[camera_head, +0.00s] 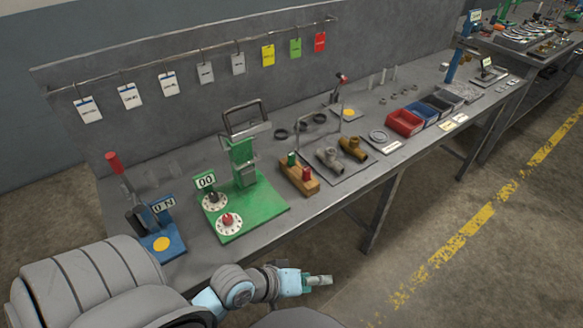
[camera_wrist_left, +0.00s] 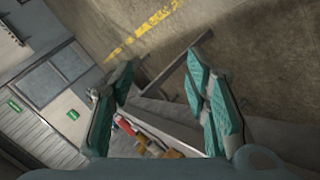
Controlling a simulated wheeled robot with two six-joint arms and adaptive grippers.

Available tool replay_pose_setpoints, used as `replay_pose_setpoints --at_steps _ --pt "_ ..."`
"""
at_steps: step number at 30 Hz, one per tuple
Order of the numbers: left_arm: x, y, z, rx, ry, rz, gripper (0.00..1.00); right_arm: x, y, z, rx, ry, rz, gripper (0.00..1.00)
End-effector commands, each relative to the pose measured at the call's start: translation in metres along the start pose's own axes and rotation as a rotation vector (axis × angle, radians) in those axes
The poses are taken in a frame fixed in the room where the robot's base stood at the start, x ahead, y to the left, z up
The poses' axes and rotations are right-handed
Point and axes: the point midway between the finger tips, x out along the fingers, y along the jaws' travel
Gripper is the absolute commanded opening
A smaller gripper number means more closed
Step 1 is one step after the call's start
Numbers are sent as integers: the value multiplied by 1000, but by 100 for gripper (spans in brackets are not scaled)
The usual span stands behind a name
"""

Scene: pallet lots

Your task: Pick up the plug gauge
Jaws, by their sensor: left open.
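A wooden block (camera_head: 299,182) with one green and one red upright piece stands on the grey bench, right of the green fixture. It looks like the holder of the plug gauge (camera_head: 291,160), but I cannot make out the gauge clearly. My left gripper (camera_head: 318,281) is in front of the bench edge, apart from the block. In the left wrist view my left gripper (camera_wrist_left: 160,100) has its fingers spread with nothing between them. My right gripper is in neither view.
The green fixture (camera_head: 255,208) and a blue stand (camera_head: 160,241) are on the bench to the left. Brass fittings (camera_head: 352,148) lie on a plate right of the block. Red (camera_head: 404,122) and blue bins stand farther right. Floor in front of the bench is clear.

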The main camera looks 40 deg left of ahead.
Motion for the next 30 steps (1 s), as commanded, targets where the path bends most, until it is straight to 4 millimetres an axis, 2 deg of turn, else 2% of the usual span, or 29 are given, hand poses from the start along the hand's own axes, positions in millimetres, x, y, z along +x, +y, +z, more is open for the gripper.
replay_pose_setpoints --at_steps 3,5,7,10,12,15,18,24,30 --pt "10 30 -36 -437 69 235 43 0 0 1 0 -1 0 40" --pt "10 39 -62 -703 101 365 43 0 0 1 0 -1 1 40" --pt "5 38 -100 -1032 139 523 43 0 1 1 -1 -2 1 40" --pt "-8 15 -160 -1504 202 767 43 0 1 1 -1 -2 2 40" --pt "-21 -14 -197 -1794 253 944 43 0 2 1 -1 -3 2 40" --pt "-36 -50 -228 -2052 311 1138 43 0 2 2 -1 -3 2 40" --pt "-36 -60 -245 -2125 329 1207 43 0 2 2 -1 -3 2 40" --pt "-10 -56 -286 -2126 328 1211 43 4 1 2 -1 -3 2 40" --pt "7 -53 -309 -2126 327 1206 43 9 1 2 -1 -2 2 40"
